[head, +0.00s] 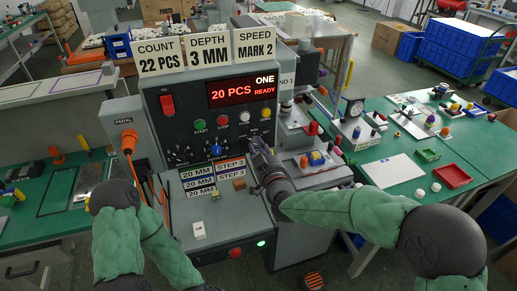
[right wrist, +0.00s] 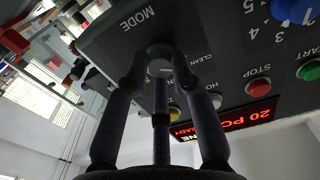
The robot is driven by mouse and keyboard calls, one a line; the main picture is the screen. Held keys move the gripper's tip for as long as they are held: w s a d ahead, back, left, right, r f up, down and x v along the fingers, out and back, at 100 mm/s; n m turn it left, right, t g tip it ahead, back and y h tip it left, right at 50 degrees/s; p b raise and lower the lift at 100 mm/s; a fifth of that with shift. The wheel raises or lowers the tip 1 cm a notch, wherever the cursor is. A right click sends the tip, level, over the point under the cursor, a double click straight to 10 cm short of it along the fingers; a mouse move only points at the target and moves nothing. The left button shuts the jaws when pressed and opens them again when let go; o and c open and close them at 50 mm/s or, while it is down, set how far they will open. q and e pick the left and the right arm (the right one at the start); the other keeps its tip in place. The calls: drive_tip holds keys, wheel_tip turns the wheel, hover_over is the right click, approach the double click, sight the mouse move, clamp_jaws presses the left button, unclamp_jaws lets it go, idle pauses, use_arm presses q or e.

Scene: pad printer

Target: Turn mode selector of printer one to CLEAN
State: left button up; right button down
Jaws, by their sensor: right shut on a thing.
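The printer one panel (head: 185,110) stands upright in the middle of the head view, with its display (head: 241,90) reading "20 PCS READY" and "ONE". My right gripper (head: 258,152) is at the panel's lower right and covers the mode selector there. In the right wrist view the fingers (right wrist: 160,75) are shut around the grey round mode selector knob (right wrist: 160,52). The labels MODE and CLEAN show beside the knob; another label is partly hidden by a finger. I cannot tell where the knob points. My left arm is at the lower left, its gripper not visible.
A blue dial (head: 215,150) and the green start button (head: 199,125) sit left of the selector; the red stop button (right wrist: 258,90) is also close. A green table (head: 440,150) stands right.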

drive_tip(key=shift+f, duration=0.2)
drive_tip(key=c, duration=1.1)
unclamp_jaws()
drive_tip(key=shift+r, duration=0.1)
drive_tip(key=shift+o, duration=0.2)
drive_tip(key=v, duration=1.2)
